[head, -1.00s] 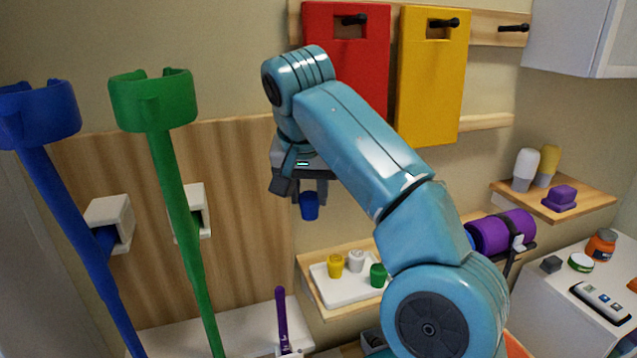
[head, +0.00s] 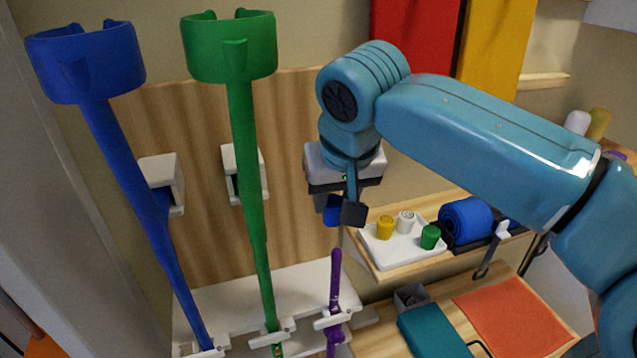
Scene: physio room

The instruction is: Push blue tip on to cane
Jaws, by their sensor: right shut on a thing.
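My right gripper (head: 343,207) is shut on a small blue tip (head: 331,213). It holds the tip in the air, in front of the wooden wall panel; the fingers hide part of it. A slim purple cane (head: 335,285) stands upright in a white clip of the rack, below the gripper. Its upper end is bare and apart from the tip. A blue crutch (head: 160,215) and a green crutch (head: 249,180) with open cuffs stand to the left in the same rack. My left gripper is not in view.
A white tray (head: 387,254) with yellow, white and green tips sits on a wooden shelf to the right. A blue roll (head: 466,220) lies beside it. Below are a grey box (head: 411,298), a teal item (head: 432,332) and an orange mat (head: 515,318).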

